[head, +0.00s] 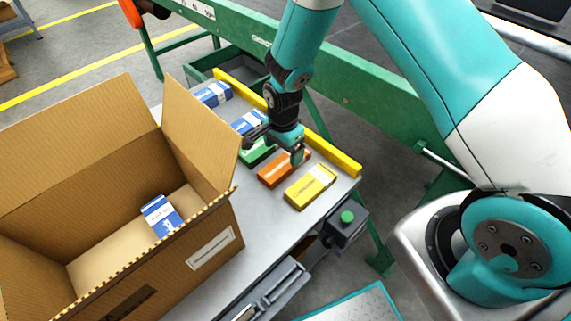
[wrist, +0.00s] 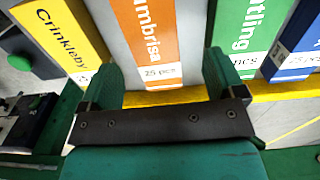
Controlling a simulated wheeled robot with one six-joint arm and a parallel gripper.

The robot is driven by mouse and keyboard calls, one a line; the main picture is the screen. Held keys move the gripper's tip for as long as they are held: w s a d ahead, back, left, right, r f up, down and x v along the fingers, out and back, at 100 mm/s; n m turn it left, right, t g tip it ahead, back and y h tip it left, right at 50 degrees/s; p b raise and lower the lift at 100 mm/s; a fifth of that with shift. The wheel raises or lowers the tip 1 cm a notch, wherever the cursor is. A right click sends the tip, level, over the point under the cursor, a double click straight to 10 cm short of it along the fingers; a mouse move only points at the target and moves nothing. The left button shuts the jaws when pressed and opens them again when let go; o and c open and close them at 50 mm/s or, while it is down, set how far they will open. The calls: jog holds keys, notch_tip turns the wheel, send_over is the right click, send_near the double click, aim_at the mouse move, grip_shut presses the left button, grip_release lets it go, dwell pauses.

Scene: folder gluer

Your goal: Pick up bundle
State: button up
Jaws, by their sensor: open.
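Several small bundles lie in a row on the grey table: a yellow one marked "Crinkleby" (head: 311,187), an orange one (head: 275,173), a green one (head: 257,153) and blue ones (head: 213,94). My gripper (head: 274,150) is open and points down over the row, at the orange and green bundles. In the wrist view the orange bundle (wrist: 150,35) shows between my two fingers (wrist: 161,78), with the yellow bundle (wrist: 62,38) to the left and the green one (wrist: 240,38) to the right. I cannot tell whether the fingers reach down beside the orange bundle.
A large open carton (head: 215,232) stands left of the row, with a blue-and-white bundle (head: 161,216) inside. A yellow rail (head: 335,155) edges the table behind the row. A green machine beam (head: 385,108) runs behind. A box with a green button (head: 346,222) sits at the table's right.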

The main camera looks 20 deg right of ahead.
aim_at(285, 161)
jog(key=f, duration=0.5)
jog(key=shift+s+d+f, duration=0.1)
jog(key=shift+s, duration=0.15)
jog(key=shift+c, duration=0.4)
jog(key=c, duration=1)
